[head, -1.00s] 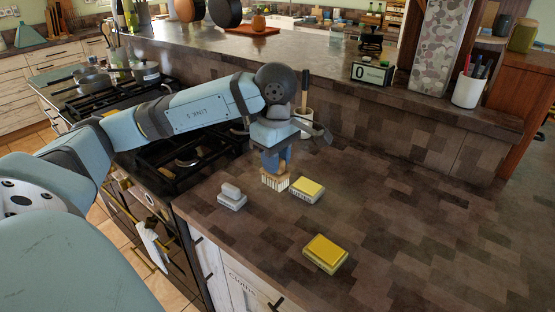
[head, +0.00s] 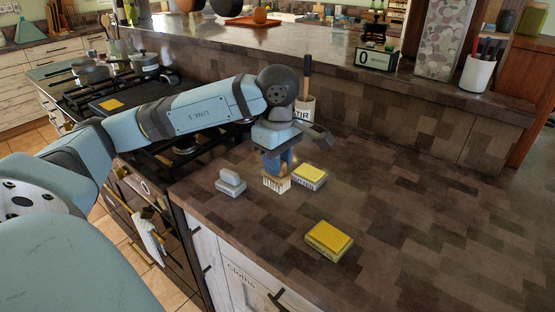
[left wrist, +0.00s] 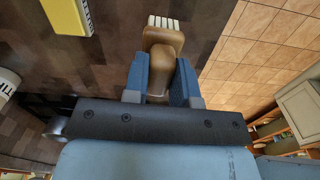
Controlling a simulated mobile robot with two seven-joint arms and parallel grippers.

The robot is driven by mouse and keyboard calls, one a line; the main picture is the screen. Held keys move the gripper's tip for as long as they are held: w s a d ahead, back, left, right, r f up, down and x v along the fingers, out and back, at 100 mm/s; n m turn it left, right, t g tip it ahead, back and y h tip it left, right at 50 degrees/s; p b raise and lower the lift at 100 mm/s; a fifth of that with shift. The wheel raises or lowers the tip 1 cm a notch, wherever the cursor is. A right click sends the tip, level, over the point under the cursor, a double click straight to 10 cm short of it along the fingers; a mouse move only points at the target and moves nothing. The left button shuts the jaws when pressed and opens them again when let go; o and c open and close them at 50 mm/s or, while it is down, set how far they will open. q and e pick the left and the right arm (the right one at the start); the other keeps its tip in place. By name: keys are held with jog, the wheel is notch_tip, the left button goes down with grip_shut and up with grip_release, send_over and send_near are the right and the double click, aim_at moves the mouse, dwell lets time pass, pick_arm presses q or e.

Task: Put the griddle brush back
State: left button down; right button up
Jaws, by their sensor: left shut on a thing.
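My left gripper (head: 276,166) is shut on a brush (head: 276,182) with a wooden body and pale bristles. The bristles point down in the head view. In the left wrist view the brush (left wrist: 163,45) sits between the blue fingers, its bristles beyond the tips. I cannot tell whether the bristles touch the counter. A grey block with a raised grip (head: 230,182) lies just left of the brush. A yellow-topped block (head: 311,176) lies just right of it, and another (head: 330,241) nearer the front. My right gripper is out of view.
A white utensil crock (head: 305,109) stands behind the gripper by the raised ledge. The stove (head: 130,105) is to the left, with a yellow square on it. The counter's (head: 420,210) right side is clear. Its front edge runs near the grey block.

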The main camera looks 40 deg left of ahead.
aim_at(278, 189)
pick_arm(q)
jog(key=shift+f+b, duration=1.05)
jog(key=shift+f, duration=0.35)
jog(key=shift+f+b, duration=0.75)
jog(key=shift+f, duration=0.1)
jog(key=shift+f+b, duration=0.55)
jog(key=shift+f, duration=0.05)
jog(key=shift+f+b, duration=0.8)
jog(key=shift+f, duration=0.25)
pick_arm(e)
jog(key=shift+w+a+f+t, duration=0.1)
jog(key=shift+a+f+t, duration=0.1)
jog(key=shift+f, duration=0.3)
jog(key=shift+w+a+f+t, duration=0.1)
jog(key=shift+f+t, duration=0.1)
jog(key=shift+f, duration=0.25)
pick_arm(q)
jog(key=shift+f+b, duration=0.3)
jog(key=shift+b, duration=0.1)
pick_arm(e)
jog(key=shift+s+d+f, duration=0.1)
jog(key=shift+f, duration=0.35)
pick_arm(q)
jog(key=c, duration=0.8)
grip_release()
jog(key=shift+c, duration=0.2)
